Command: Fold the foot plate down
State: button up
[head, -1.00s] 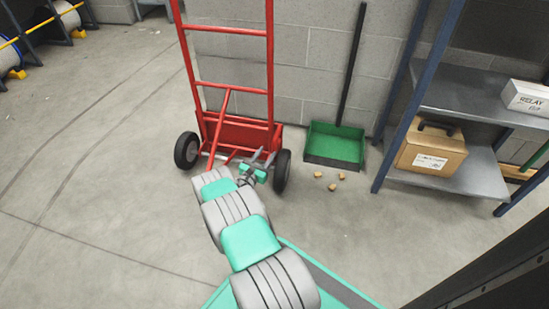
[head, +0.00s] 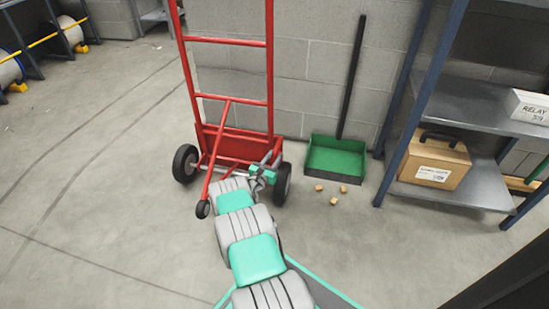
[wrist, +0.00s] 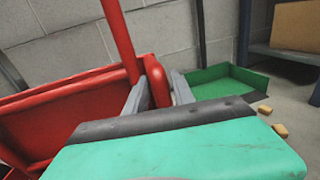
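A red hand truck (head: 268,75) stands upright against the block wall. Its foot plate (head: 240,146) is a red panel standing up against the lower frame. The plate also shows in the wrist view (wrist: 60,118). My gripper (head: 266,166) is at the plate's right end, by the right wheel. In the wrist view its two grey fingers (wrist: 160,92) stand on either side of a rounded red end piece at the plate's side. The fingers look close to it, but I cannot tell whether they press on it.
A blue-grey shelf (head: 455,180) holds a cardboard case (head: 430,162). A red bar with a small caster (head: 203,208) slants out front. Floor at left is clear.

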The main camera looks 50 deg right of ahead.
jog(key=c, duration=0.6)
grip_shut()
jog(key=shift+s+d, duration=0.1)
jog(key=shift+s, duration=0.15)
